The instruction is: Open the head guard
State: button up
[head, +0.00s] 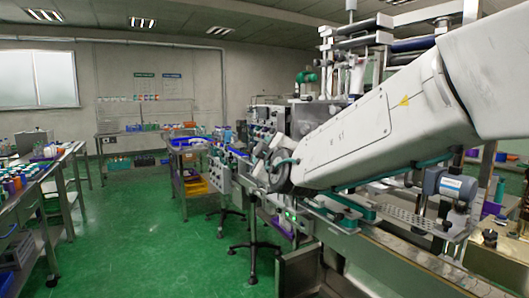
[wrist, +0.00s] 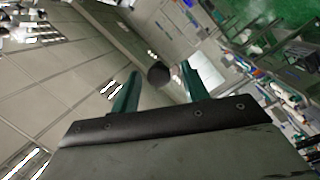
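My gripper (wrist: 160,68) shows in the wrist view with its two teal fingers spread wide apart. A dark round knob-like thing (wrist: 159,76) appears between the fingertips; I cannot tell how far it is from them or what it belongs to. Nothing is visibly clamped. In the head view my pale arm reaches from the upper right to the middle, in front of the sleeve applicator (head: 370,67), and covers much of it. The fingers are not clear there. I cannot pick out the head guard for certain in either view, nor tell whether it is open or shut.
A control box with several buttons (head: 220,176) stands left of the machine. A bench with bottles (head: 32,185) runs along the left, and a stand with blue trays (head: 190,143) is farther back. The green floor (head: 130,225) between them is clear.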

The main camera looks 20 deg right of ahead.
jog(key=s, duration=0.7)
jog(key=shift+s+a, duration=0.35)
jog(key=shift+a, duration=0.05)
jog(key=shift+c, duration=0.4)
